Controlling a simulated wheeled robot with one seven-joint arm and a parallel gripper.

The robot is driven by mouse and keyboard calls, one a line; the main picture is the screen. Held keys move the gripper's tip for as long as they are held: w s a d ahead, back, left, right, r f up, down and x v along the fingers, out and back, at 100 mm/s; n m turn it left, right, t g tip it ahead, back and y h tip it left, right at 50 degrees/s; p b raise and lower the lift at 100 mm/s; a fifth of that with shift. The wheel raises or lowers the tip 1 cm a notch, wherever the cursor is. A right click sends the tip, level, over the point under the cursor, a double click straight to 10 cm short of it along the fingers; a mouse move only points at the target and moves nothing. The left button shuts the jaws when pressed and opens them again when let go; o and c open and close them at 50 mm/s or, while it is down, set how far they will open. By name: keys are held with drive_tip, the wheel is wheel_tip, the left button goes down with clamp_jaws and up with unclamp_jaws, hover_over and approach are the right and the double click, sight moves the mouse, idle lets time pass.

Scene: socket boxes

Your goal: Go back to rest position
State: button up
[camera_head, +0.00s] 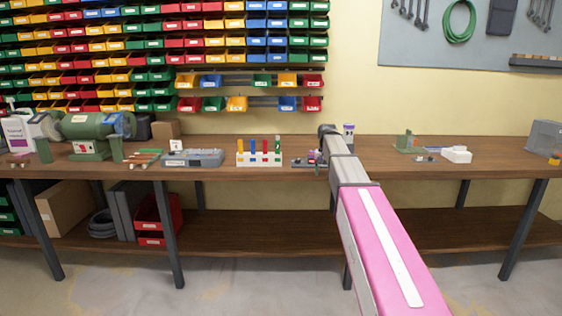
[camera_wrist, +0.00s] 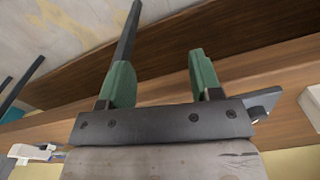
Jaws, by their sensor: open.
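My gripper shows in the wrist view (camera_wrist: 160,80), with two green fingers spread apart and nothing between them. Behind the fingers are the brown bench edge, the lower shelf and the floor. In the head view my pink and grey arm reaches forward to the workbench (camera_head: 470,167). Its far end is over the bench, just right of a white block (camera_head: 241,159) with red, blue and green pegs. The fingers cannot be made out in the head view.
A grey box-like tray (camera_head: 193,158) and a green bench grinder (camera_head: 88,128) stand left on the bench. A white box (camera_head: 456,154) and a green bracket (camera_head: 407,143) stand right. Coloured bins cover the wall.

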drive_tip(key=s+f+n, duration=0.2)
drive_tip(key=s+f, duration=2.6)
drive_tip(key=s, duration=0.3)
drive_tip(key=shift+s+f+n, duration=0.15)
drive_tip(key=shift+s+n, duration=0.15)
drive_tip(key=shift+s, duration=0.05)
drive_tip(key=shift+o, duration=0.3)
